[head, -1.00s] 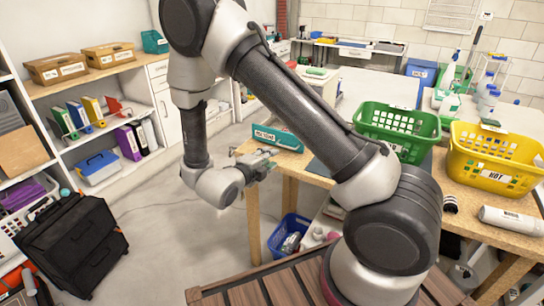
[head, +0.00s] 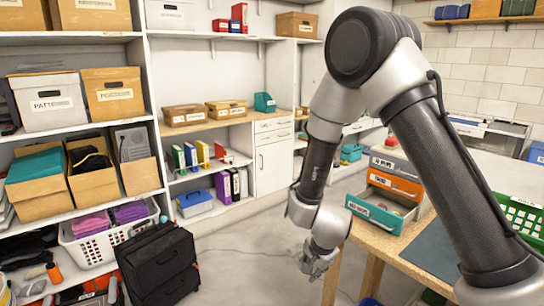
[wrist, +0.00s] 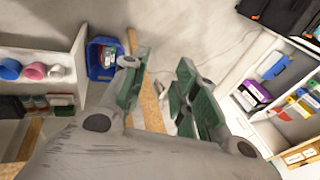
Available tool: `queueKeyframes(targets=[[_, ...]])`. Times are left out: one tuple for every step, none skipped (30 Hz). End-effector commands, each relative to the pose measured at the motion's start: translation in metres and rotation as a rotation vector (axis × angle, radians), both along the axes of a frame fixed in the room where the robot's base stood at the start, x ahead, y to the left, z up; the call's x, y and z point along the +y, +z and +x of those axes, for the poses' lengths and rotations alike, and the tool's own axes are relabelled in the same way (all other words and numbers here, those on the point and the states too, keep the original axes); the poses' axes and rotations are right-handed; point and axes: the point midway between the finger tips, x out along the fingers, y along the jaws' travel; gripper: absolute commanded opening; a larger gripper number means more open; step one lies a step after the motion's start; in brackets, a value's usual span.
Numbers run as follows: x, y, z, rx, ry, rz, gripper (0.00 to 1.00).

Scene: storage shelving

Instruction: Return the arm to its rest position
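My gripper (head: 318,264) points downward beside the wooden table's left edge, over the floor. In the wrist view its two green-padded fingers (wrist: 165,82) stand apart. I see nothing held between them; the floor and a strip of wood show behind.
A drawer unit (head: 398,176) stands on the wooden table (head: 398,250), its teal bottom drawer (head: 374,214) pulled out close to my wrist. A black case (head: 158,266) stands by the left shelves. A blue basket (wrist: 101,72) is below. Floor between is clear.

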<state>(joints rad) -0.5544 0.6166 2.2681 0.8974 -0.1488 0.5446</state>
Motion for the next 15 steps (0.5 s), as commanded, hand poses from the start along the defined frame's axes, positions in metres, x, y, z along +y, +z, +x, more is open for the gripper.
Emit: queueKeyframes(targets=[[0.002, 0.028, -0.011, 0.047, 0.155, 0.024, 0.29], [0.002, 0.043, -0.021, 0.078, 0.253, 0.031, 0.29], [-0.003, 0.062, -0.034, 0.114, 0.377, 0.036, 0.29], [-0.008, 0.077, -0.044, 0.137, 0.464, 0.035, 0.29], [-0.016, 0.093, -0.054, 0.155, 0.545, 0.032, 0.29], [-0.027, 0.112, -0.066, 0.176, 0.644, 0.024, 0.29], [-0.038, 0.127, -0.076, 0.191, 0.712, 0.014, 0.29], [-0.048, 0.141, -0.085, 0.201, 0.775, 0.004, 0.29], [-0.064, 0.159, -0.097, 0.214, 0.849, -0.017, 0.29], [-0.076, 0.172, -0.107, 0.223, 0.896, -0.033, 0.29], [-0.089, 0.185, -0.115, 0.229, 0.939, -0.051, 0.29], [-0.106, 0.201, -0.127, 0.237, 0.987, -0.078, 0.29], [-0.119, 0.212, -0.135, 0.239, 1.016, -0.100, 0.29], [-0.132, 0.223, -0.144, 0.241, 1.037, -0.123, 0.29], [-0.149, 0.237, -0.155, 0.240, 1.057, -0.156, 0.29]])
